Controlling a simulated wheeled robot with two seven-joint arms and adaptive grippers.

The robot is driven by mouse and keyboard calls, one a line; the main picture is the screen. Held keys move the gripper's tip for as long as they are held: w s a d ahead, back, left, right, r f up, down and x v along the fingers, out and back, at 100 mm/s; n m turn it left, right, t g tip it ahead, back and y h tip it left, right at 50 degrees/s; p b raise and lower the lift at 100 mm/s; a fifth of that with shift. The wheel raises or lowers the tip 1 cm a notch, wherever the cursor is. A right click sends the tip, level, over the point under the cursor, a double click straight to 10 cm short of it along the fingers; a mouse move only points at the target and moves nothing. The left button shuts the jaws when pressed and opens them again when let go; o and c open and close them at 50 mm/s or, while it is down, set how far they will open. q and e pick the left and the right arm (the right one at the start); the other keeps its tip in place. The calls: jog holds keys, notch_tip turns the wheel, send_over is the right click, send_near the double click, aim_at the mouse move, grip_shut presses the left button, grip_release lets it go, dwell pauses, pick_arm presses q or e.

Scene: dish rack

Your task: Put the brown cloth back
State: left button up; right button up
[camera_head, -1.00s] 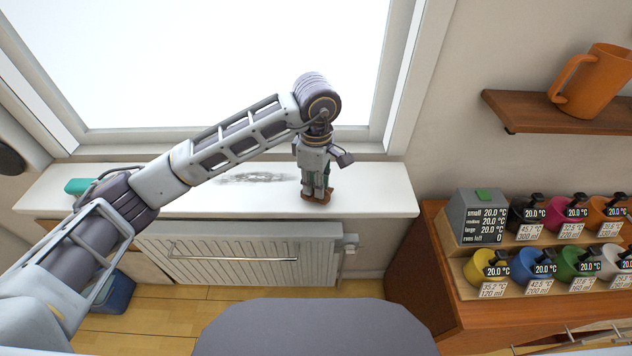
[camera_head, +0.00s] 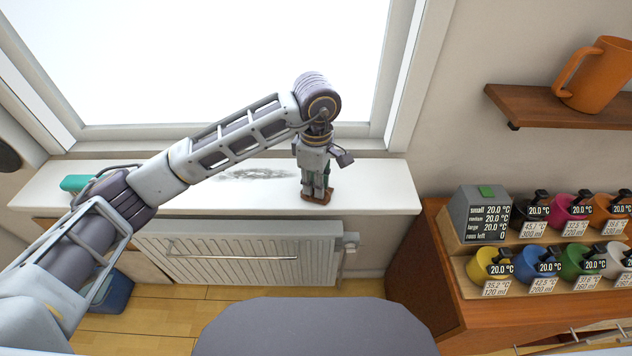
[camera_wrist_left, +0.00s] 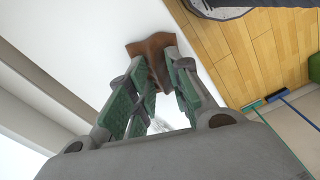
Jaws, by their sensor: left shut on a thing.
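The brown cloth (camera_head: 318,198) is a small bunched piece at the white windowsill, right of a grey smudge (camera_head: 255,174). My left gripper (camera_head: 316,192) points down at the sill and is shut on the cloth. In the left wrist view, the cloth (camera_wrist_left: 151,46) sticks out past the green-padded fingers (camera_wrist_left: 155,75), over the white sill surface. I cannot tell whether the cloth touches the sill. My right gripper is not in view.
A radiator with a bare rail (camera_head: 232,257) is below the sill (camera_head: 382,190). A teal object (camera_head: 77,183) is at the sill's left end; a blue bin (camera_head: 113,293) is on the floor. Several coloured cups and a display box (camera_head: 478,214) stand right, below a shelf with an orange mug (camera_head: 598,75).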

pick_arm(q)
jog(key=shift+f, duration=0.1)
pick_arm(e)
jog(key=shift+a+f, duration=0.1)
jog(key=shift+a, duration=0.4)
pick_arm(q)
jog(key=shift+f, duration=0.1)
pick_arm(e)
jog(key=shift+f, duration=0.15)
pick_arm(q)
jog(key=shift+f+b, duration=0.1)
jog(key=shift+b, duration=0.2)
jog(key=o, duration=1)
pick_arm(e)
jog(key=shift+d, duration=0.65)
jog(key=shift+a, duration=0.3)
pick_arm(q)
jog(key=c, duration=0.4)
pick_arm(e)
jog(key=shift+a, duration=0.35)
